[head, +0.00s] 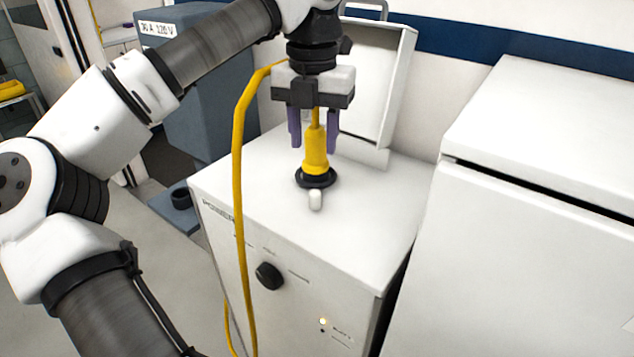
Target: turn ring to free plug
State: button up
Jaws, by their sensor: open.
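The yellow plug (316,150) stands upright on top of the white power box (255,190). A black ring (316,179) surrounds its base, with a short white tab (316,200) at the front of the ring. My gripper (312,142) points down above the box, its two purple fingers apart on either side of the plug's upper part. The fingers appear clear of the plug, and their tips are above the ring. A yellow cable (238,190) arcs from near the gripper down past the box's front left. The cable's joint with the plug is partly hidden by my gripper.
A raised white lid (375,90) stands behind the plug. The box front has a black knob (269,276) and a lit indicator (323,321). A white cabinet (530,240) stands close on the right. A blue-grey pedestal (205,100) marked 30 A 120 V is behind my arm.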

aim_at(315, 192)
notch_tip(315, 192, down, 11)
jog(key=shift+d+r+p, duration=0.1)
jog(key=shift+r+p, duration=0.1)
jog(key=shift+p, duration=0.55)
grip_shut()
